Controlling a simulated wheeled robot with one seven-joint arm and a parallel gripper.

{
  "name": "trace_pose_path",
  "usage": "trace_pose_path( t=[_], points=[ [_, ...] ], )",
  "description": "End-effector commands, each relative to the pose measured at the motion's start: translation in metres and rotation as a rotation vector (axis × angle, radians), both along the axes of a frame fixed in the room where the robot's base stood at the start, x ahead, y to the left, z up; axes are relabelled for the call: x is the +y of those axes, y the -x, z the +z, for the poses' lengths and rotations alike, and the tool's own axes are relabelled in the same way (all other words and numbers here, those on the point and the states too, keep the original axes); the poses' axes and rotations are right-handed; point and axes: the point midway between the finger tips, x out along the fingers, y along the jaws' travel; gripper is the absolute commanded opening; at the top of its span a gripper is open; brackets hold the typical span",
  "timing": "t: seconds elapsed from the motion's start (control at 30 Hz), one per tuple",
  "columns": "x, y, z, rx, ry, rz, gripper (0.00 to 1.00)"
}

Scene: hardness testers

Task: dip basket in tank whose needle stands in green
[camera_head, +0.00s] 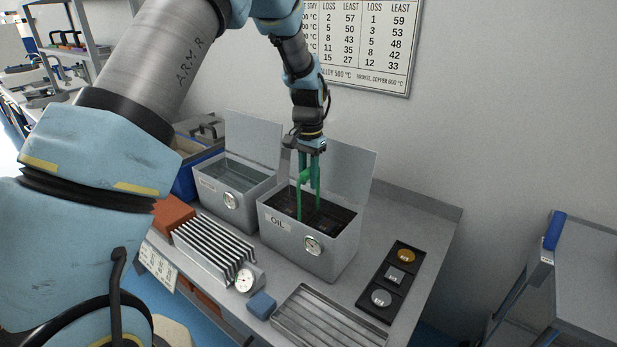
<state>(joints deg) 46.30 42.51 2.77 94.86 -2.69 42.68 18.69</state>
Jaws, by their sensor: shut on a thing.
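The oil tank (290,237) is a grey metal box marked OIL, with its lid up and dark liquid inside. A round gauge (313,245) is on its front. The second tank (208,187), to its left, holds clear, pale liquid and has its own gauge (230,199). Both needles are too small to read against any colour. My gripper (309,160) points down over the oil tank, shut on the green basket (300,205). The basket's lower part is inside the oil tank's opening; how deep it sits in the liquid I cannot tell.
A ribbed rack (212,248), a dial (244,279), a blue block (262,305) and a grooved tray (318,322) lie in front. A black holder (372,302) with three round or square pieces stands right. The raised lids stand behind the tanks. Bench space right of the oil tank is clear.

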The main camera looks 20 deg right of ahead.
Motion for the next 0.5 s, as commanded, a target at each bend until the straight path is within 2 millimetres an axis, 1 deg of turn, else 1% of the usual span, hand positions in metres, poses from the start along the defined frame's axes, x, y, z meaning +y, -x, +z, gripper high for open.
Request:
trace_pose_path(
  t=[0.27, 0.5],
  points=[
    [-0.0006, -0.0007, 0.0025, -0.002, 0.002, 0.000, 0.00],
    [-0.0007, -0.0007, 0.0098, -0.002, 0.002, 0.000, 0.00]
  ],
)
